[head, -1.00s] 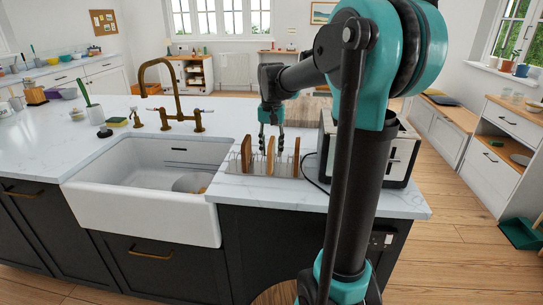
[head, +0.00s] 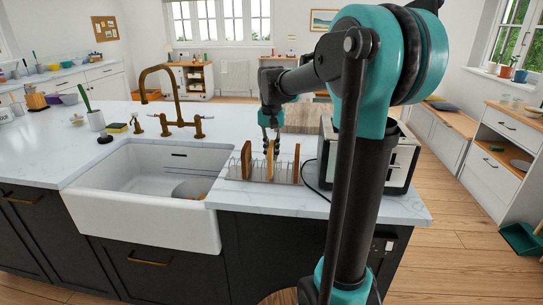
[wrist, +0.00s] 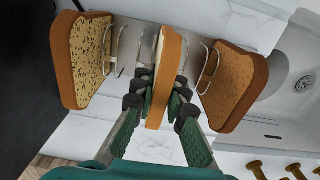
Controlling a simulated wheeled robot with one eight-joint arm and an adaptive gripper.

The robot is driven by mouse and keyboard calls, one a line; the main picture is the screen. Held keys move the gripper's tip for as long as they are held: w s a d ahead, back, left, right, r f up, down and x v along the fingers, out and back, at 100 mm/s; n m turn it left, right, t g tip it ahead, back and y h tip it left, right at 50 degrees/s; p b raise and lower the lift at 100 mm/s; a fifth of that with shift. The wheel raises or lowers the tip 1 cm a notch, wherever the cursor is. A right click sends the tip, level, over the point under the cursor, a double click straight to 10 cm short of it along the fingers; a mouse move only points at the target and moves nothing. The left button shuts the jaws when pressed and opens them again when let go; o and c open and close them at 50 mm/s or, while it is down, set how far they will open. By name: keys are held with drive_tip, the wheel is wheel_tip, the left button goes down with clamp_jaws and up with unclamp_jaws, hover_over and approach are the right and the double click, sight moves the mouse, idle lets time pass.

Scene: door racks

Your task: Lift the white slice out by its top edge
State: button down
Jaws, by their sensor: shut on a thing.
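A pale slice with a tan crust (wrist: 170,62) stands on edge in the middle of a wire rack (head: 238,175); it also shows in the head view (head: 270,164). My gripper (wrist: 157,99) is over it from above, with one finger against each face near its top edge. The gripper also shows above the rack in the head view (head: 271,143). The fingers are shut on this slice. The slice's lower part is partly hidden, and I cannot tell whether it is clear of the rack.
A seeded slice (wrist: 84,62) stands left of the held slice in the wrist view, and a brown slice (wrist: 236,83) stands to its right. A toaster (head: 400,165) is right of the rack in the head view. The white sink (head: 140,200) is to its left.

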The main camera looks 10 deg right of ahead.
wheel_tip(320, 180, up, 29)
drive_tip(key=shift+f, duration=0.2)
idle(1.2)
